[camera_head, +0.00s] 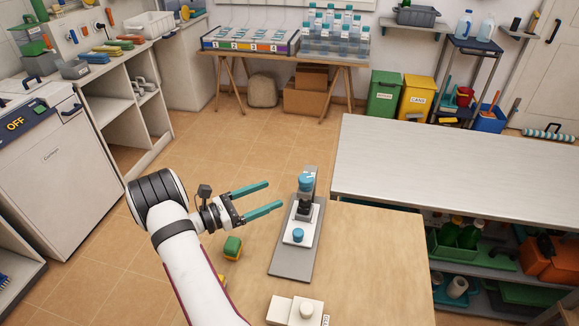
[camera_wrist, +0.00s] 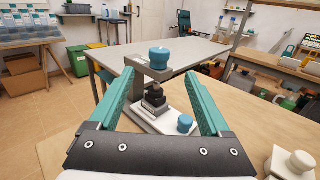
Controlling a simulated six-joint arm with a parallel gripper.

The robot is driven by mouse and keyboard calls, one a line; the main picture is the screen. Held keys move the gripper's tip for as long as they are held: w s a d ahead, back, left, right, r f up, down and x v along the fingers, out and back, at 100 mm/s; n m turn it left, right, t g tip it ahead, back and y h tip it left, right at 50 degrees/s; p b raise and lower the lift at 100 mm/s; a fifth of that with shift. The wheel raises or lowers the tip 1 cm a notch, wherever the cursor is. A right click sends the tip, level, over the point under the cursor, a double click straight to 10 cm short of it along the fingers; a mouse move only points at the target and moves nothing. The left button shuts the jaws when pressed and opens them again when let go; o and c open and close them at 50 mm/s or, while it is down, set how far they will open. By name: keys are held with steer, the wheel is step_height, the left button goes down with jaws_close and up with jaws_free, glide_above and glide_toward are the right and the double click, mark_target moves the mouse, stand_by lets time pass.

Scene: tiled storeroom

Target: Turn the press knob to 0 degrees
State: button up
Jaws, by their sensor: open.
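The press (camera_head: 293,240) stands on the wooden table, a grey base plate with an upright column at its far end. A teal-blue knob (camera_head: 306,181) sits on top of the column; it also shows in the wrist view (camera_wrist: 158,57). A smaller blue knob (camera_head: 298,235) sits low on the white front part of the base, and shows in the wrist view (camera_wrist: 185,123). My gripper (camera_head: 275,196) is open and empty, its teal fingers pointing at the press from the left. In the wrist view the press shows between the fingers, beyond them. The knob's angle marks are too small to read.
A small green and yellow block (camera_head: 232,247) lies on the table below my gripper. A cream box with a round knob (camera_head: 296,310) is at the table's near edge. A grey-topped bench (camera_head: 450,175) stands behind and to the right.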

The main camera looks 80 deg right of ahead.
mark_target(311, 175)
steer(key=x, duration=1.5)
steer(key=shift+s+d, duration=0.1)
jaws_close()
steer(key=n+t+h, duration=0.2)
steer(key=t, duration=0.1)
steer(key=shift+d+n+h, duration=0.2)
steer(key=shift+n+h, duration=0.1)
steer(key=shift+h, duration=0.1)
steer(key=n+t, duration=0.1)
steer(key=t+h, duration=0.1)
steer(key=shift+w+d+n+t, duration=0.15)
steer(key=shift+w+n+t, duration=0.15)
steer(key=shift+w+n, duration=0.1)
steer(key=shift+w+t+h, duration=0.1)
steer(key=shift+t+h, duration=0.2)
